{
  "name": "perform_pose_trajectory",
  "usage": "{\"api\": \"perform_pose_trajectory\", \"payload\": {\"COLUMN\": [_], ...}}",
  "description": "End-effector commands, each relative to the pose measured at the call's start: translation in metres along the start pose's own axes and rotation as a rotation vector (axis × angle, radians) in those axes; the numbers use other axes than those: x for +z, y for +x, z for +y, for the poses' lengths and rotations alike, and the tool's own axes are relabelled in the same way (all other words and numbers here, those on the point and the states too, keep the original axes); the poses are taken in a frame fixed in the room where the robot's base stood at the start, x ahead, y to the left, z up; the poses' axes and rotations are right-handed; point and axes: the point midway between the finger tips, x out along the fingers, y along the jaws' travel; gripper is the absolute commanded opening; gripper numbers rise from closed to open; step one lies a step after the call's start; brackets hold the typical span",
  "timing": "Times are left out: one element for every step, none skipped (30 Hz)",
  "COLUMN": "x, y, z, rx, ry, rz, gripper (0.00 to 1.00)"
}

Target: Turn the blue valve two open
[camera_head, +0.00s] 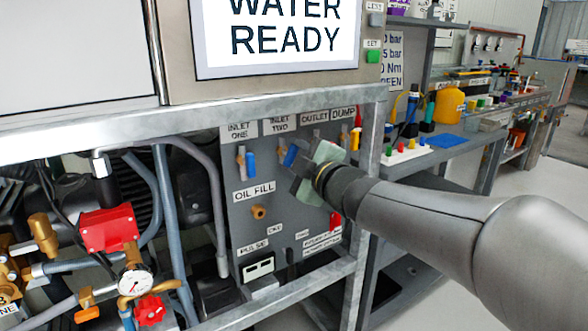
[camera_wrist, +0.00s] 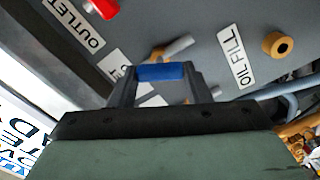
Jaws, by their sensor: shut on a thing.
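The blue valve under the INLET TWO label, its blue handle (camera_head: 291,155) slightly tilted, is on the grey panel in the head view. My gripper (camera_head: 293,168) is at this handle, coming from the right. In the wrist view the blue handle (camera_wrist: 160,72) lies across between the two fingers of my gripper (camera_wrist: 161,80). The fingers are shut on it, one at each end of the visible blue part. The gripper hides part of the valve. A brass and silver fitting (camera_wrist: 172,48) shows just behind the handle.
A similar blue valve handle (camera_head: 252,164) hangs upright to the left under INLET ONE. A brass OIL FILL fitting (camera_head: 258,212) is below. A red handle (camera_head: 335,221) is at lower right, near my wrist. The frame's metal post (camera_head: 371,140) stands close on the right.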

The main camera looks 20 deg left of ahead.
Motion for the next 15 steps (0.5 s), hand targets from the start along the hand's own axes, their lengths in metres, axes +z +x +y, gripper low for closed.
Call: {"api": "perform_pose_trajectory", "payload": {"x": [0.0027, 0.0026, 0.0025, 0.0025, 0.0025, 0.0026, 0.0026, 0.0025, 0.0024, 0.0024, 0.0024, 0.0023, 0.0023, 0.0023, 0.0022], "y": [-0.0001, -0.0001, -0.0001, -0.0002, -0.0002, -0.0003, -0.0003, -0.0003, -0.0003, -0.0003, -0.0003, -0.0003, -0.0002, -0.0002, -0.0002], "z": [-0.0047, -0.0046, -0.0045, -0.0045, -0.0047, -0.0047, -0.0046, -0.0044, -0.0043, -0.0042, -0.0042, -0.0043, -0.0044, -0.0043, -0.0041], "rx": [-0.001, 0.000, 0.000, 0.000, -0.001, -0.001, 0.000, 0.000, 0.000, 0.000, 0.000, -0.001, -0.001, -0.001, -0.001], "ry": [-0.044, -0.072, -0.108, -0.136, -0.162, -0.196, -0.221, -0.246, -0.278, -0.299, -0.320, -0.347, -0.367, -0.385, -0.406], "rz": [-0.001, -0.001, -0.001, -0.001, -0.001, -0.002, -0.002, -0.002, -0.001, -0.001, -0.001, -0.001, -0.001, -0.001, -0.001], "gripper": [0.21, 0.21, 0.21, 0.21, 0.21, 0.21, 0.21, 0.21, 0.21, 0.21, 0.21, 0.21, 0.21, 0.21, 0.21]}}
